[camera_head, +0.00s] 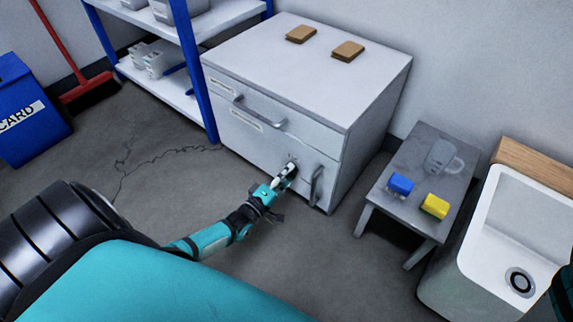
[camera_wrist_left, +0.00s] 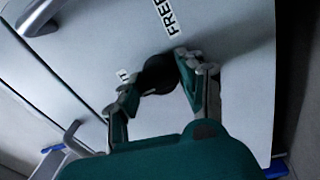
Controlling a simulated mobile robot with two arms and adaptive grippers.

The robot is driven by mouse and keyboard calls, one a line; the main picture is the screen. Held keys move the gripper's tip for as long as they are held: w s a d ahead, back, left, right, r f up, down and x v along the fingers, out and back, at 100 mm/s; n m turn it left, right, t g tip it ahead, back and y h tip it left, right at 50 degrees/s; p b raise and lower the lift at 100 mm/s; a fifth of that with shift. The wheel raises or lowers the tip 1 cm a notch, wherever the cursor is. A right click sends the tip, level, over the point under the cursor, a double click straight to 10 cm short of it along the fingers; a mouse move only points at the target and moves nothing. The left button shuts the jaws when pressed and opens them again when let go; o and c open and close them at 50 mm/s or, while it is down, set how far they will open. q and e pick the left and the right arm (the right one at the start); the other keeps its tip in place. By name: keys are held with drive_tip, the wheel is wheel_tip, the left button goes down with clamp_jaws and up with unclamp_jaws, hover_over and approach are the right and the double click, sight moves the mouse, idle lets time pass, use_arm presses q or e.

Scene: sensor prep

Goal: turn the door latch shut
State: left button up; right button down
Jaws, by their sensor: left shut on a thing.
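The white cabinet (camera_head: 290,85) has a wide drawer front (camera_head: 262,122) above a lower door (camera_head: 255,155). The door latch is a dark round knob (camera_wrist_left: 158,74) on the door's face, mostly hidden by my gripper in the head view. My left gripper (camera_head: 287,174) reaches the door from the front and is shut on the latch. In the left wrist view its two fingers (camera_wrist_left: 155,88) sit on either side of the knob. A label reading "FREE" is beside the knob; a second label is partly covered by a finger. My right gripper does not show.
The door's upright handle (camera_head: 316,186) is just right of my left gripper, and the drawer handle (camera_head: 258,112) is above. A grey stool (camera_head: 391,203) with blue and yellow items and a white sink (camera_head: 500,235) stand right. A blue shelf rack (camera_head: 195,70) stands left.

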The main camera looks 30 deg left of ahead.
use_arm(q)
drive_tip(key=o, duration=1.1)
drive_tip(key=shift+o, duration=0.2)
drive_tip(key=s+a, duration=0.1)
drive_tip(key=s, duration=1.1)
drive_tip(key=shift+f, duration=0.35)
